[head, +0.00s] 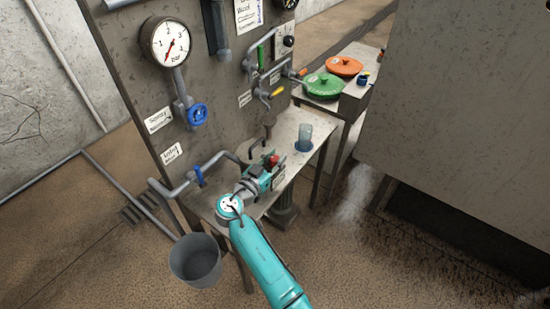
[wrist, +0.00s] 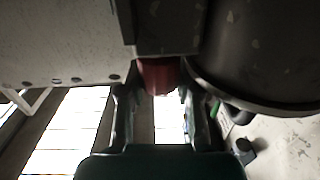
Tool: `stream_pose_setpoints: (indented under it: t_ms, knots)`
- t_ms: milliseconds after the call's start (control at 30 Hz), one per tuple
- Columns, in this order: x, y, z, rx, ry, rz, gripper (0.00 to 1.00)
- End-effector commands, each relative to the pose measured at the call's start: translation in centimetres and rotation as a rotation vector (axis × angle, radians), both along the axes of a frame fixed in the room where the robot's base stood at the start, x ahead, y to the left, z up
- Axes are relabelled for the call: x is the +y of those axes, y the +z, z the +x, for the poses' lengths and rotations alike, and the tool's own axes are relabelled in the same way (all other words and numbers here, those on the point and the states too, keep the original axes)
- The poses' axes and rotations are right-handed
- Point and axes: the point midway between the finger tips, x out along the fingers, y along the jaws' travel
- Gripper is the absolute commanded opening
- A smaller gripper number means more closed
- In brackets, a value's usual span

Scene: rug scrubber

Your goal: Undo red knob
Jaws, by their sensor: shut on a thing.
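The red knob (wrist: 158,76) sits between the two fingers of my gripper (wrist: 158,98) in the wrist view. It projects from a dark grey block, and the fingers are shut on its sides. In the head view the red knob (head: 271,160) shows as a small red patch at the tip of my gripper (head: 272,168), low in front of the grey panel and over the small table. Much of the knob is hidden by the gripper there.
A grey table (head: 299,131) holds a blue-grey cup (head: 305,137). The panel carries a gauge (head: 170,42), a blue wheel valve (head: 197,114), a blue-handled pipe (head: 198,176) and green and yellow levers. A bucket (head: 195,262) stands at front left. A large grey cabinet (head: 460,120) stands right.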

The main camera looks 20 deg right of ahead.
Motion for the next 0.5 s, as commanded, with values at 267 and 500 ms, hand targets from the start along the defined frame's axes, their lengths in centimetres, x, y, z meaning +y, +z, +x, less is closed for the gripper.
stream_pose_setpoints:
  t_ms: [267,500]
  knots:
    - [0.00,-0.07,0.00,0.001,0.001,0.000,0.58]
    - [-0.01,-0.05,-0.01,0.001,0.001,0.000,0.60]
